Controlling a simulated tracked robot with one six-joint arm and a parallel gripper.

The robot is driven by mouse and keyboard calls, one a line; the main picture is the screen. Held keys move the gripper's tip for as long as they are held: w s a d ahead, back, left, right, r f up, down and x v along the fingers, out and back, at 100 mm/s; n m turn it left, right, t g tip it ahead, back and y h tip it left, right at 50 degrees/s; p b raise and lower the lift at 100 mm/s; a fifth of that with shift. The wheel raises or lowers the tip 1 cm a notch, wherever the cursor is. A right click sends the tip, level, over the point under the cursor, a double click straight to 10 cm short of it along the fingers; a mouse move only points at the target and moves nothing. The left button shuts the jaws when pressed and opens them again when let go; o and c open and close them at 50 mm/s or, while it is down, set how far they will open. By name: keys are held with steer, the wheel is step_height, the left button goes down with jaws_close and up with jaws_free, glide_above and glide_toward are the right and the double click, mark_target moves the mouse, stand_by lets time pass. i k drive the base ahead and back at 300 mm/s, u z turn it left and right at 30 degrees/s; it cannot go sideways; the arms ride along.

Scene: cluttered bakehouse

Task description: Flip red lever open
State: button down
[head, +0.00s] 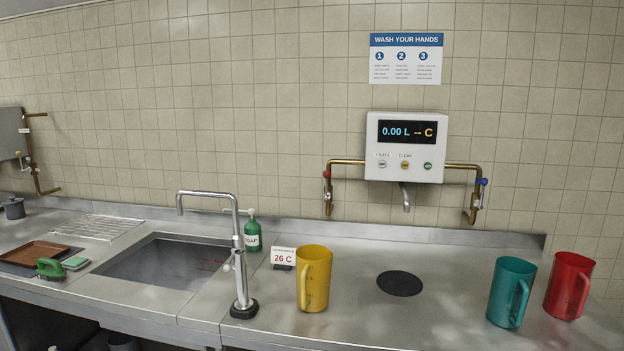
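A small red lever (326,174) sits on a valve on the left copper pipe (346,161), left of the white wall unit. Its exact angle is too small to tell. A blue lever (482,181) sits on the matching valve on the right copper pipe (463,167). The white wall unit (405,147) has a display reading "0.00 L" and "-- C", with a few round buttons below and a short spout (405,196) underneath. My gripper is not in view.
On the steel counter stand a yellow jug (314,278), a teal jug (510,291), a red jug (569,285) and a "26 C" card (283,257). A tall tap (239,255) rises beside the sink (165,263). The black disc (399,283) below the spout is bare.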

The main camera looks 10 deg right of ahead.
mark_target(326, 194)
steer(key=z, duration=0.05)
steer(key=i, duration=1)
steer(key=u, duration=0.05)
